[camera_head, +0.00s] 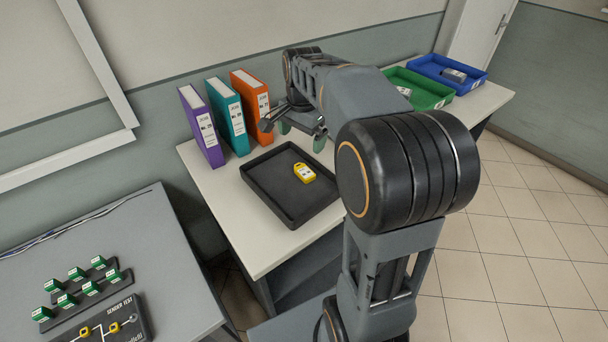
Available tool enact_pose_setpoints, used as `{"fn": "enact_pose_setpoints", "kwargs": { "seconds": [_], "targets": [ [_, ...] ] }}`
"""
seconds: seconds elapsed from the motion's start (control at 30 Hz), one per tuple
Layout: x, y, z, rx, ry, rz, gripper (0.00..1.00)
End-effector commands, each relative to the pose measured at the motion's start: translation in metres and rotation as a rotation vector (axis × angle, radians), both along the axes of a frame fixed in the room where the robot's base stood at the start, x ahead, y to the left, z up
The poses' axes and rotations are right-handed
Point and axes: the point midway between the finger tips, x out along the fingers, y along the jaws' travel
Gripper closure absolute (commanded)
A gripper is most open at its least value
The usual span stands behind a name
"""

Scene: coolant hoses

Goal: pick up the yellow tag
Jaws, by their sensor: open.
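The yellow tag (304,172) lies in the black tray (263,198) on the white table, right of the tray's middle. It has a white label and a small ring end. My gripper (302,136) is above the table, behind the tag in the picture, near the tray's back edge. Its greenish fingertips are apart with nothing seen between them. My arm covers part of the table to the right of the tray.
Purple (202,124), teal (229,115) and orange (252,107) binders stand left of my gripper. Green (420,91) and blue (447,72) trays holding small items are at the far right.

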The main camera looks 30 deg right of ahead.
Motion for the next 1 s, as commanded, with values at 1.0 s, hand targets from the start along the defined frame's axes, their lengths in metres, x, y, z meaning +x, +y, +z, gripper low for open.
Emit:
{"fn": "enact_pose_setpoints", "kwargs": {
  "seconds": [1.0],
  "targets": [
    [0.033, -0.029, -0.109, 0.023, 0.07, -0.288, 0.0]
  ]
}}
